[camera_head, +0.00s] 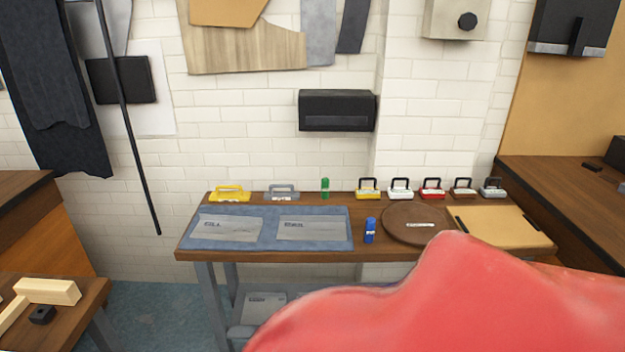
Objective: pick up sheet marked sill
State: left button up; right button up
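Two pale grey sheets lie flat on a blue-grey mat (266,242) on the left half of the wooden bench. The left sheet (230,229) bears small lettering that seems to read "SILL", though it is blurred. The right sheet (311,229) bears other lettering that I cannot read surely. Neither sheet is covered by anything. Neither of my grippers shows in the head view.
A large red curved surface (450,305) fills the lower right and hides part of the bench front. On the bench (290,255) stand a blue bottle (370,230), a green bottle (325,188), a round brown board (400,238) and several handled blocks along the back.

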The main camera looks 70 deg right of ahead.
aim_at(251, 225)
jog(key=z, duration=1.85)
